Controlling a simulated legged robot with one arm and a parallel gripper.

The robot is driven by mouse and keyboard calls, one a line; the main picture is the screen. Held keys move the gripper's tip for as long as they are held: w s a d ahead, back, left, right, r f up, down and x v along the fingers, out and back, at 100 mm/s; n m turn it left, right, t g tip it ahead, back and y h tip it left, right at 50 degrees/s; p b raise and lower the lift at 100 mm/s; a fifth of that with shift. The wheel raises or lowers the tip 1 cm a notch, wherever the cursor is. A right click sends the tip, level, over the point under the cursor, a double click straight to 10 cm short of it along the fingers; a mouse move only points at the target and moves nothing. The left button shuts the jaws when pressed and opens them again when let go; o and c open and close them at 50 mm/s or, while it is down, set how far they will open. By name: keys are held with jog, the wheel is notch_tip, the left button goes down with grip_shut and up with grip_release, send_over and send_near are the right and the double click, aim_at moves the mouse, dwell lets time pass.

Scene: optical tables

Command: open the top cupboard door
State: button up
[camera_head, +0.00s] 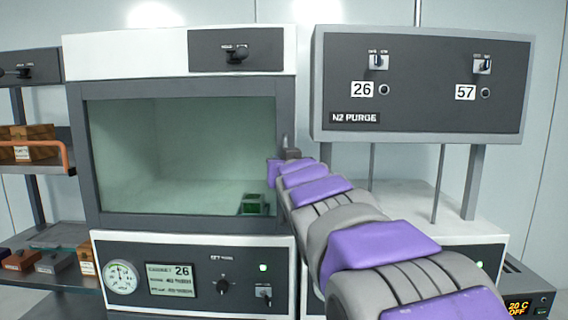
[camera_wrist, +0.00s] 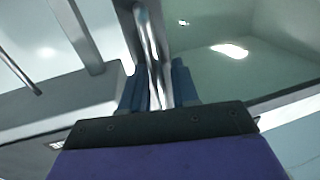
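The cupboard door (camera_head: 180,155) is a large glass pane in a dark frame, closed on the upper part of the white and grey cabinet. Its upright metal handle (camera_head: 285,152) is at the right edge, partly hidden by my arm. In the wrist view the shiny handle bar (camera_wrist: 153,50) runs down between the blue fingers of my gripper (camera_wrist: 158,85). The fingers are close on both sides of the bar and appear shut on it. In the head view my gripper (camera_head: 276,172) is at the door's right edge, mostly hidden by my wrist.
A green block (camera_head: 252,204) shows behind the glass. Below the door is a control panel (camera_head: 190,275) with a gauge and a switch. An N2 purge box (camera_head: 420,85) stands on posts to the right. Shelves with small boxes (camera_head: 30,145) stand at the left.

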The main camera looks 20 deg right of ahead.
grip_shut()
jog(key=shift+d, duration=0.1)
dwell(0.6)
